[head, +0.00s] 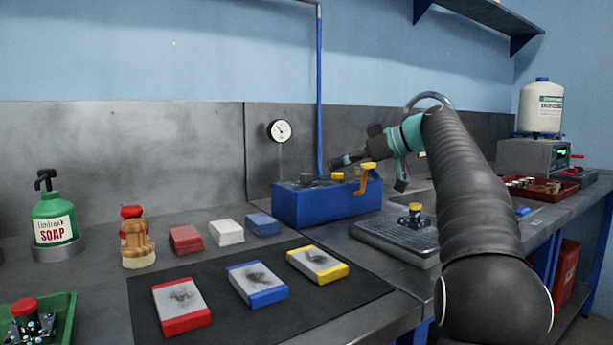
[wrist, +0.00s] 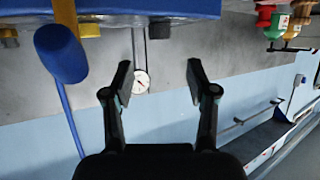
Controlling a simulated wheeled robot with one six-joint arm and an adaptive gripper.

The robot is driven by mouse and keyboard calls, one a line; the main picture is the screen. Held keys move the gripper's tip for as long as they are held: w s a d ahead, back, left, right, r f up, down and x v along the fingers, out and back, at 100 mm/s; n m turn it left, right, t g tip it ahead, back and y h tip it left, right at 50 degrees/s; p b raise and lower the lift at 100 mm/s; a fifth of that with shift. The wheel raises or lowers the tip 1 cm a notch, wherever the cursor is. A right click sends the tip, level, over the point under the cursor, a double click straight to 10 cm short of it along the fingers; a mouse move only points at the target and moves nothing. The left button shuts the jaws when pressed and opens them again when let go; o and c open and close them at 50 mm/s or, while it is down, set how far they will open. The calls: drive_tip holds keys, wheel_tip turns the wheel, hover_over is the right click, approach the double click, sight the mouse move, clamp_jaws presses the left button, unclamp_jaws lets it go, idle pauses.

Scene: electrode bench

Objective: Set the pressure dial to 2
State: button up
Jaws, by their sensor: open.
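A round white gauge (head: 281,131) with a dark needle is on the grey back panel; its numbers are too small to read. The gauge also shows in the wrist view (wrist: 141,81), lying between the fingers in the picture but well beyond them. A blue box (head: 325,206) stands below the gauge, with a dark knob (head: 307,179), a yellow-topped knob (head: 337,176) and a yellow lever (head: 370,172) on it. I cannot tell which part is the pressure dial. My gripper (head: 346,160) is just above the box's right part. In the wrist view my gripper (wrist: 158,77) is open and empty.
A black mat (head: 225,318) bears red, blue and yellow blocks. A soap bottle (head: 54,216) stands at left. A grey ridged tray (head: 395,240) with a yellow-topped part lies right of the box. A blue pipe (head: 319,90) rises behind. The wrist view shows a blue cylinder (wrist: 60,53) close by.

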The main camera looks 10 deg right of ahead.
sight(308, 174)
drive_tip(key=x, duration=1)
drive_tip(key=shift+w+a+f, duration=0.1)
drive_tip(key=shift+a+f, duration=0.05)
clamp_jaws()
